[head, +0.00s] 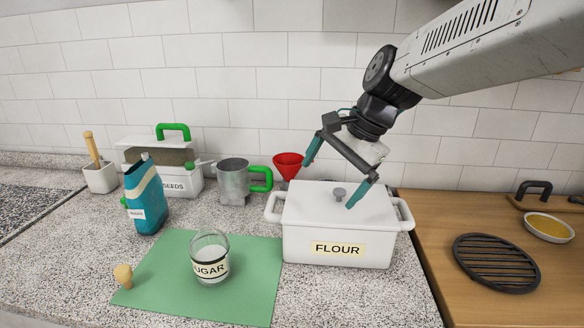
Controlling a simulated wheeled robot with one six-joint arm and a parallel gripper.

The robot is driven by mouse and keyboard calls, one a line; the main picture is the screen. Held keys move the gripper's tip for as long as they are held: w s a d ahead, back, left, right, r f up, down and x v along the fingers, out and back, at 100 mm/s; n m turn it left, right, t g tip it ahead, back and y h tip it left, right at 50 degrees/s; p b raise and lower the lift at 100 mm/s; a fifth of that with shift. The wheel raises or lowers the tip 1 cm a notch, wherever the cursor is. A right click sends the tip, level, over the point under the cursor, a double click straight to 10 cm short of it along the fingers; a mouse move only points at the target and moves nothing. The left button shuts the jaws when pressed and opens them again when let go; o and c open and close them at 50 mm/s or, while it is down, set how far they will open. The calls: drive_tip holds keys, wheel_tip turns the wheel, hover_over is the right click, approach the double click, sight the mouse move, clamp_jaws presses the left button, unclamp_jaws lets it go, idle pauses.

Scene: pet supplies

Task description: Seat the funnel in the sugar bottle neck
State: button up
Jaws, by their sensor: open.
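The red funnel (288,161) is behind the left rear of the flour box, wide mouth up. Its lower part is hidden, so I cannot tell what it rests on. A clear glass container labelled SUGAR (211,259), with white contents, stands upright on a green mat. A cork-like stopper (123,276) is at the mat's left edge, apart from the glass. My gripper (333,176) is open and empty, its fingers apart above the flour box's lid. One fingertip is close to the funnel in the picture; I cannot tell whether they touch.
The white flour box (337,246) with side handles stands in front of the funnel. The green mat (250,287) has bare room right of the glass. A black trivet (496,262) lies right.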

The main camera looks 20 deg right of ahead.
sight(291, 160)
drive_tip(key=w+m, duration=0.3)
drive_tip(key=w, duration=0.2)
drive_tip(key=w+d+f+m+t+y, duration=0.1)
drive_tip(key=w+m, duration=0.2)
drive_tip(key=w, duration=0.3)
drive_tip(key=w+f+m, duration=0.1)
drive_tip(key=w+m, duration=0.2)
drive_tip(key=w, duration=0.2)
drive_tip(key=shift+w+d+t, duration=0.15)
drive_tip(key=shift+d+t, duration=0.15)
drive_tip(key=shift+t, duration=0.1)
drive_tip(key=w+d+f+m+t, duration=0.2)
drive_tip(key=w+d+f+m, duration=0.15)
drive_tip(key=w+m, duration=0.5)
drive_tip(key=shift+n+y, duration=0.4)
drive_tip(key=shift+n, duration=0.35)
drive_tip(key=x, duration=0.6)
drive_tip(key=w+r+x, duration=0.1)
drive_tip(key=x, duration=0.2)
drive_tip(key=shift+a, duration=0.25)
drive_tip(key=shift+s, duration=0.1)
drive_tip(key=c, duration=1)
